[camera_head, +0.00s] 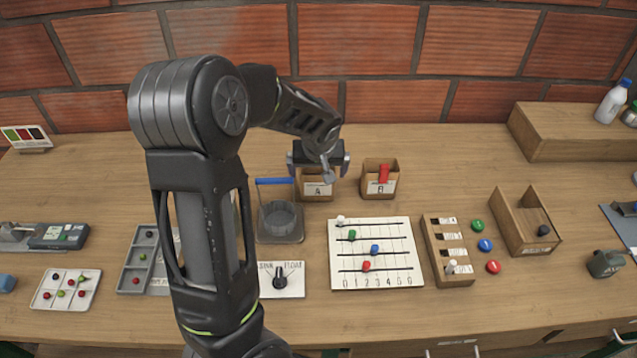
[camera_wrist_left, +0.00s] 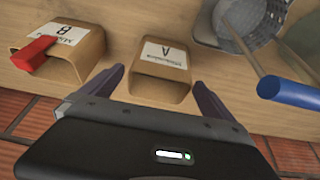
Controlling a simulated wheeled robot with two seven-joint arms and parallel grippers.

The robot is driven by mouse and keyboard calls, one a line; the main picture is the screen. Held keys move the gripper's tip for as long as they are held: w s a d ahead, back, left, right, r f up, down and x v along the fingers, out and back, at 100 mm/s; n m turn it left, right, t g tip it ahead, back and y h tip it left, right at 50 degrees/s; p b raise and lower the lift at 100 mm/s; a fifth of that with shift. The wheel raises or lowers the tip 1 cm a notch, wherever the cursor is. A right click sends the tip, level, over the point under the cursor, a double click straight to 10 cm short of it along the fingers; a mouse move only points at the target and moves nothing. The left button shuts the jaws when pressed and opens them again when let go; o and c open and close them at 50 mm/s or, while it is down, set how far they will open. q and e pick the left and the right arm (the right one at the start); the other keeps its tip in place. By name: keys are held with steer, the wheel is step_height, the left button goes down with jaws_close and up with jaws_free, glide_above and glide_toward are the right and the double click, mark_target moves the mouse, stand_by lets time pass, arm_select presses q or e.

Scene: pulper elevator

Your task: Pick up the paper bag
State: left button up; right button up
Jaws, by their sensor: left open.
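No thing is clearly marked as a paper bag. Two small open-topped brown containers stand near the wall: one labelled A (camera_head: 317,191), one labelled B (camera_head: 380,185) with a red piece at its top. Both show in the left wrist view, A (camera_wrist_left: 161,72) in the middle and B (camera_wrist_left: 88,48) at the left. My left gripper (camera_head: 318,164) is open at container A. In the left wrist view its fingers (camera_wrist_left: 158,77) are spread on either side of A, with no grip on it. An olive-brown thing (camera_wrist_left: 303,42) is cut off at the right edge there. My right gripper is not in view.
A mesh basket (camera_head: 281,218) with a blue handle (camera_head: 274,181) stands close beside A. A white slider board (camera_head: 375,255) lies in front, with a wooden slotted rack (camera_head: 447,252) to its right. A brick wall (camera_head: 350,40) rises behind. My left arm hides part of the table.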

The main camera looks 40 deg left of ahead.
arm_select(q)
steer(key=shift+b+x, duration=0.55)
steer(key=shift+x, duration=2.1)
steer(key=shift+w+d, duration=0.1)
steer(key=shift+c, duration=0.4)
steer(key=c, duration=1.3)
steer(key=shift+r, duration=0.15)
step_height(320, 180, up, 10)
steer(key=p, duration=0.5)
